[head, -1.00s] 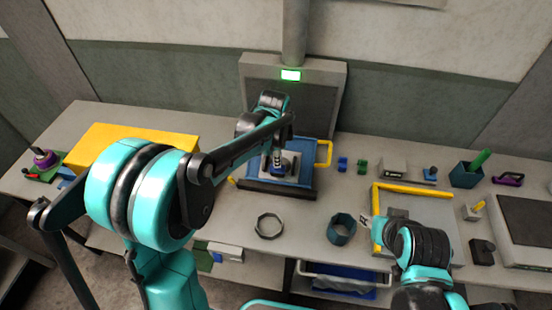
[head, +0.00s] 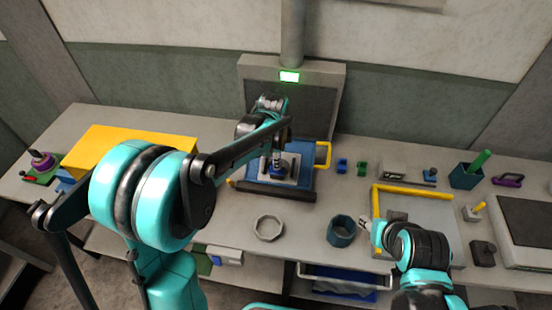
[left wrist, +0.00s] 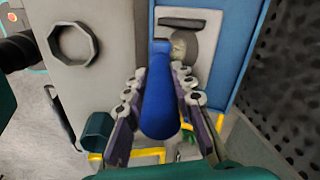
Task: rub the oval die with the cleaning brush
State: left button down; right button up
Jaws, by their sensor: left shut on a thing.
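My left gripper (head: 278,152) is over the blue tray at the back middle. It is shut on the cleaning brush, whose blue handle (left wrist: 160,105) stands between the fingers in the left wrist view. A grey rounded piece, apparently the oval die (left wrist: 184,46), lies on a pale plate (left wrist: 190,23) just beyond the handle. The brush's working end is hidden, so I cannot tell whether it touches the die. My right gripper (head: 366,229) is low at the right, by the yellow-edged tray; its fingers are too small to read.
The blue tray (head: 312,152) has a yellow handle (head: 325,154). A pale octagonal ring (head: 256,229) and a blue-grey ring (head: 333,233) stand in front. A yellow box (head: 140,139) is at left. A blue cup (head: 460,179) and small parts line the back right.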

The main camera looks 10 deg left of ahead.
pick_arm(q)
jog(key=shift+w+f+b, duration=0.35)
jog(key=shift+f+b, duration=0.1)
jog(key=shift+f, duration=0.2)
jog(key=shift+r, duration=0.15)
jog(key=shift+w+r+p, duration=0.35)
jog(key=shift+w+r, duration=0.05)
jog(key=shift+w, duration=0.2)
jog(key=shift+s+f+b, duration=0.5)
jog(key=shift+s+f, duration=0.05)
jog(key=shift+s, duration=0.1)
jog(key=shift+r, duration=0.15)
